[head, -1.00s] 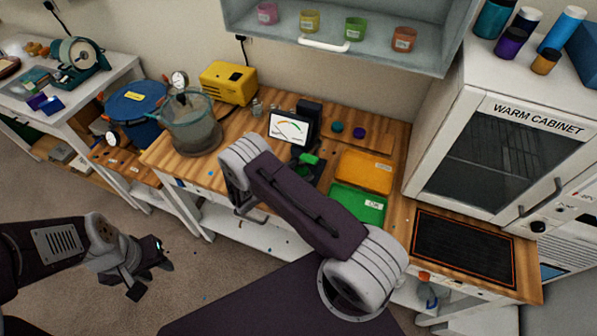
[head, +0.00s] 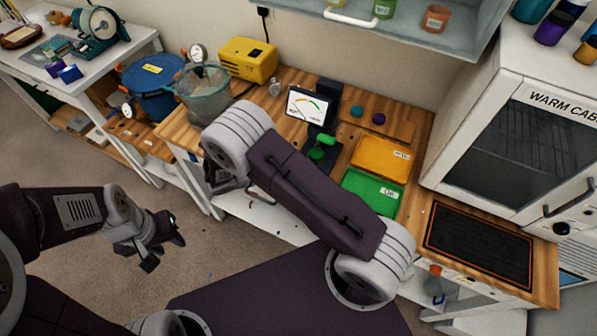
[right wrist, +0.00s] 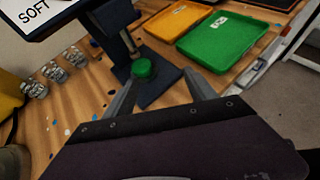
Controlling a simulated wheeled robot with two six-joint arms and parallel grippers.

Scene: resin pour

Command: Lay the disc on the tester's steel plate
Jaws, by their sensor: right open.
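A dark green disc-like piece (head: 316,154) sits low at the tester, beside a brighter green part (head: 326,139). In the right wrist view a green round piece (right wrist: 143,68) shows above the tester's dark base (right wrist: 160,88). I cannot tell whether it rests on the steel plate. My left gripper (head: 165,245) is open and empty over the floor.
A yellow tray (head: 381,158) and a green tray (head: 372,192) lie right of the tester. A teal disc (head: 356,111) and a purple disc (head: 378,118) lie behind. Small glass jars (right wrist: 53,70) stand left. A black mat (head: 478,245) lies before the warm cabinet (head: 525,150).

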